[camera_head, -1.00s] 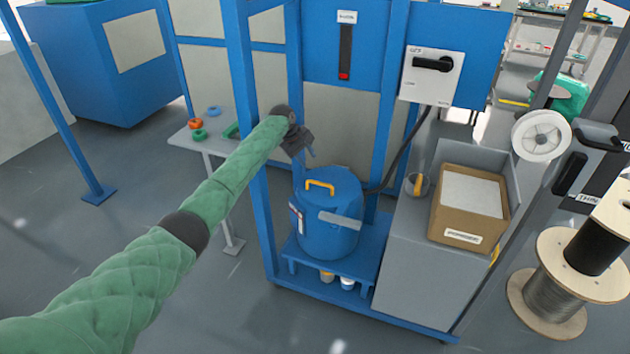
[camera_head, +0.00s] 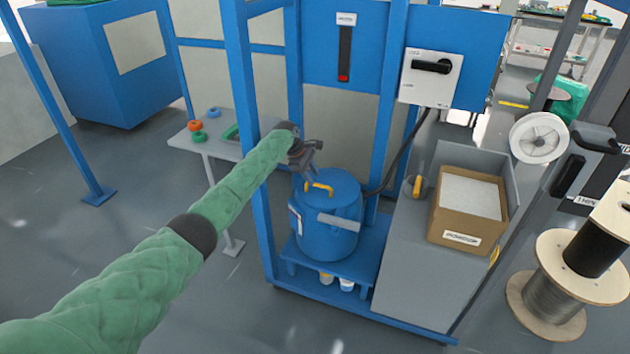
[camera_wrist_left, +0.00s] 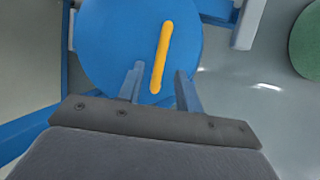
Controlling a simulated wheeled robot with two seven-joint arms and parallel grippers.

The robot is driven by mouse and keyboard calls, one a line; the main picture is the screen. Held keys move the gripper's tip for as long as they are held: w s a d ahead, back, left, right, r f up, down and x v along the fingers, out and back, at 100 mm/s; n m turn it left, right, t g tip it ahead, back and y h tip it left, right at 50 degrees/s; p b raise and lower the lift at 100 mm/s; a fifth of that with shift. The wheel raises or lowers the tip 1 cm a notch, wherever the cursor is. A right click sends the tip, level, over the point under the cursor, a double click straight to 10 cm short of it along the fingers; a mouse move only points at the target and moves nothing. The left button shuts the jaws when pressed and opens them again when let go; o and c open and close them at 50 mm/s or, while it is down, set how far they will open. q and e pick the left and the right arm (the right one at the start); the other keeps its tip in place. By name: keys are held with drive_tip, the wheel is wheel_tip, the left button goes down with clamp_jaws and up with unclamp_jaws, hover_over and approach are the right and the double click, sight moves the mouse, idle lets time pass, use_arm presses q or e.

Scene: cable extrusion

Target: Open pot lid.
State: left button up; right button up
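The blue pot (camera_head: 327,228) stands upright on a low blue shelf, with its round blue lid (camera_head: 340,184) on top. A yellow handle (camera_head: 318,190) is on the lid. My left gripper (camera_head: 311,174) is just above the lid at the handle's back left side. In the left wrist view, the gripper (camera_wrist_left: 157,88) is open, its two fingers apart. The near end of the yellow handle (camera_wrist_left: 161,55) lies between the fingertips in the picture; I cannot tell whether they touch it. The lid (camera_wrist_left: 115,40) shows beyond the fingers. My right gripper is not in view.
Blue frame posts (camera_head: 255,150) stand close to my left arm. A grey cabinet (camera_head: 415,255) right of the pot carries a cardboard box (camera_head: 455,222) and a cup. A switch box (camera_head: 430,78) hangs above. A wire spool (camera_head: 555,290) is at far right.

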sight(317, 184)
use_arm(q)
drive_tip(key=shift+x, duration=1.55)
clamp_jaws()
